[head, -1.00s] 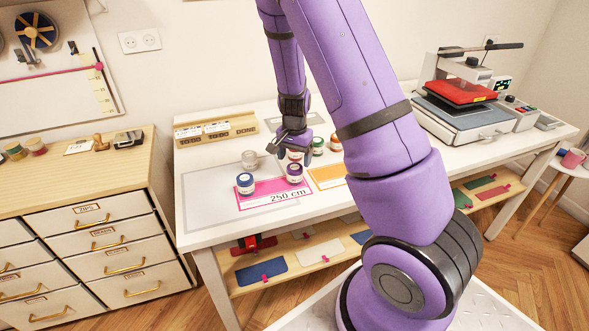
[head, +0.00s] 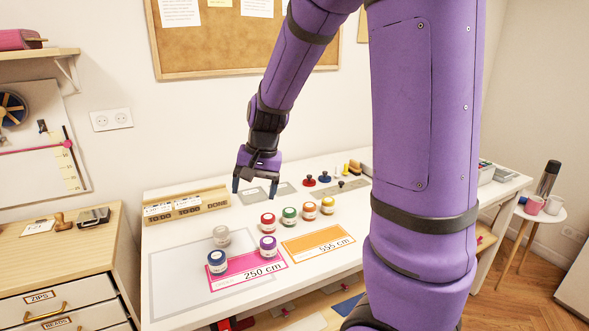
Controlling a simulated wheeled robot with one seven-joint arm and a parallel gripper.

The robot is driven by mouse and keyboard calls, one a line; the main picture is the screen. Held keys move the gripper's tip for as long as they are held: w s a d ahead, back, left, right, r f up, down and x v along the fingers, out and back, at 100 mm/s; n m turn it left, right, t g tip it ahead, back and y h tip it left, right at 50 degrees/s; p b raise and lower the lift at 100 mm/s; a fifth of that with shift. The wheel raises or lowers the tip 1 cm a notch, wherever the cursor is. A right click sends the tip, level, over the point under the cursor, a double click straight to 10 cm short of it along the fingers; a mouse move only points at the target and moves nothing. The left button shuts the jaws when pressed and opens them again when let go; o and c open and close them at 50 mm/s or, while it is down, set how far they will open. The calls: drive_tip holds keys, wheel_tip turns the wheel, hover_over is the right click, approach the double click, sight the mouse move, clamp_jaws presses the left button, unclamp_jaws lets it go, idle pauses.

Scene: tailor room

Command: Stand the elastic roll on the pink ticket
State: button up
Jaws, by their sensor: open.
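The pink ticket (head: 247,272), marked 250 cm, lies flat on the white table. A purple-labelled roll (head: 268,249) stands upright at its upper right part, and a blue-labelled roll (head: 217,262) stands at its upper left end. A pale grey roll (head: 221,236) stands just behind the ticket. Red (head: 268,221), green (head: 289,215), orange (head: 309,210) and yellow (head: 327,205) rolls stand farther back. I cannot tell from the labels which is the elastic roll. My gripper (head: 255,187) is open and empty, pointing down above the back of the table, clear of the rolls.
An orange ticket (head: 318,243), marked 555 cm, lies right of the pink one. A wooden ticket rack (head: 186,207) stands at the back left. Small knobbed items (head: 324,178) stand at the back right. The table's front left is clear.

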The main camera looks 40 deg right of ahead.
drive_tip(key=s+a+r+n+t+h, duration=0.1)
drive_tip(key=s+a+r+n, duration=0.2)
drive_tip(key=s+r, duration=0.4)
drive_tip(key=s+a+r+n+t, duration=0.2)
drive_tip(key=s+r, duration=0.5)
drive_tip(key=s, duration=0.6)
drive_tip(key=a+n, duration=0.1)
drive_tip(key=n, duration=0.1)
drive_tip(key=shift+s+n+t+h, duration=0.3)
drive_tip(key=shift+s+n+h, duration=0.05)
drive_tip(key=shift+n+h, duration=0.05)
